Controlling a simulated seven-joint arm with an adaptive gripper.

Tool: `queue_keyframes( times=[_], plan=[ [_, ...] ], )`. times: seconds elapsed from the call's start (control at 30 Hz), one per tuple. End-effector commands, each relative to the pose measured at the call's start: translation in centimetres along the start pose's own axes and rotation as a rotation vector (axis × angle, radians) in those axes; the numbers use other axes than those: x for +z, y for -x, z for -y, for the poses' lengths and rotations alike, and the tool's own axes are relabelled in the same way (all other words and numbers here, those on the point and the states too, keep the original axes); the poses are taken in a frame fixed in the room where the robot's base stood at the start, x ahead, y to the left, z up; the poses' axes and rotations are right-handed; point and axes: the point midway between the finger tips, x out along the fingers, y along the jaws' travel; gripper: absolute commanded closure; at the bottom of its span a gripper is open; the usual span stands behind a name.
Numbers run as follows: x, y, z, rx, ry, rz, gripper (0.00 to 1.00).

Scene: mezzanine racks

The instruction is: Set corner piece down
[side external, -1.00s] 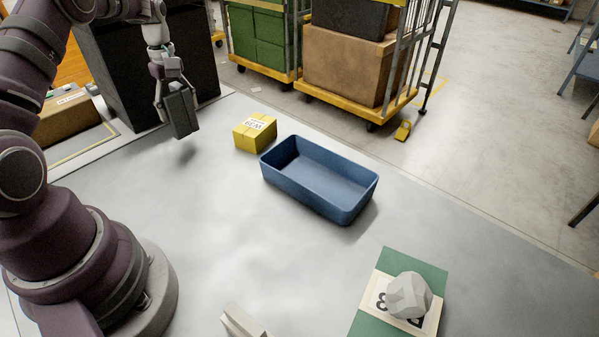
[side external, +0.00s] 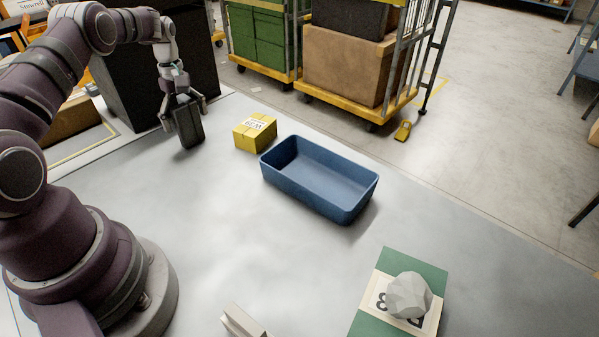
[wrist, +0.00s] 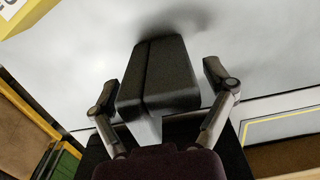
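The corner piece appears to be the dark grey block (side external: 188,124), upright at the far left of the pale table. It looks to rest on the table, with its shadow close at its foot. In the wrist view the block (wrist: 160,75) sits between the two fingers, with a seam along one side. My gripper (side external: 184,108) is around it from above. In the wrist view my gripper (wrist: 160,83) has its fingers spread, with a gap showing on both sides of the block. The block's underside is hidden.
A yellow labelled box (side external: 255,132) stands right of the block. A blue bin (side external: 320,182) is further right and looks empty. Bare table lies between. Trolleys stand beyond the far edge.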

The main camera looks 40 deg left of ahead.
Motion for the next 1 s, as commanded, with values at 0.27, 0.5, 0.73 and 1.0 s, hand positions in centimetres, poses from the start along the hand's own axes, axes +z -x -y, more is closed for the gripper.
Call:
queue_keyframes(
  times=[0.27,0.5,0.73,1.0],
  plan=[
    [0.0,0.0,0.0,0.0,0.0,0.0,0.12],
    [-0.1,3.9,-0.1,0.005,0.0,-0.004,0.12],
    [0.1,7.5,-0.1,0.004,-0.006,-0.003,0.12],
    [7.6,15.4,-1.2,0.101,-0.434,-0.096,0.12]
  ],
)
